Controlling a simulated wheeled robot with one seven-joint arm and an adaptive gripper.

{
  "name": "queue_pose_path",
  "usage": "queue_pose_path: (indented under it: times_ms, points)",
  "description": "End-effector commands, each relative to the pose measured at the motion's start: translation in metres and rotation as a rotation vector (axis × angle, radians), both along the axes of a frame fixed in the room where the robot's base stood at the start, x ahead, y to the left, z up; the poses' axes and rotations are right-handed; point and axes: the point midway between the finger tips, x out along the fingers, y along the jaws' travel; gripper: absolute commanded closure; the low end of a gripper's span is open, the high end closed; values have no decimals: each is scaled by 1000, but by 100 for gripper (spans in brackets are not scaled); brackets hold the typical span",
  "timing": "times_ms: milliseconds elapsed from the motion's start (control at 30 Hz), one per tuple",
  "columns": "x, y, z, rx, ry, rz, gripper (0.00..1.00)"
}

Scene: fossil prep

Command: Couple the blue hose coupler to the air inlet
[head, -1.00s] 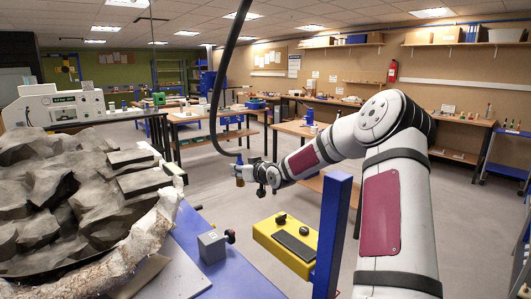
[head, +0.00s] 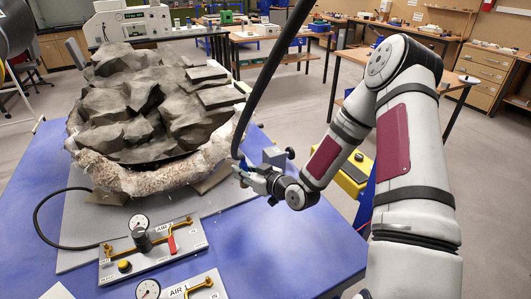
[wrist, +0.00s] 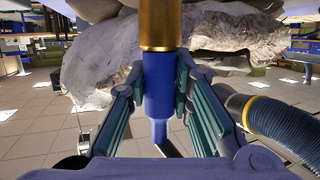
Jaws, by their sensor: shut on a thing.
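My gripper (head: 243,174) is shut on the blue hose coupler (wrist: 158,92), which stands between its two fingers in the wrist view with a brass part (wrist: 160,24) above it. In the head view the coupler is small and partly covered by the fingers, above the blue table at the fossil block's right edge. A black hose (head: 262,88) rises from it. Two air panels lie on the table: the AIR 2 panel (head: 185,254), with gauge, brass pipe and red lever, and the AIR 1 panel (head: 205,287), cut off by the bottom edge. I cannot tell which fitting is the air inlet.
A large grey fossil block in a rough plaster jacket (head: 100,172) fills the table's back left. A grey box with a black knob (head: 275,156) stands just behind my gripper. A yellow box (head: 352,175) is at right. The blue tabletop (head: 290,245) is bare at front right.

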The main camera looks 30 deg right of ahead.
Motion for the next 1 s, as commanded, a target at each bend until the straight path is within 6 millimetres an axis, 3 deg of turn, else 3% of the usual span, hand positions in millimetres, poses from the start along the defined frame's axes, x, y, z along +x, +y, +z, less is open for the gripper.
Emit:
queue_pose_path:
  times_ms: [200,600,800,1000]
  points:
    - [-43,62,-3,1,2,220,100]
    - [-135,151,-5,1,1,588,100]
    - [-179,179,-5,1,1,737,100]
    - [-204,192,-5,-1,0,817,100]
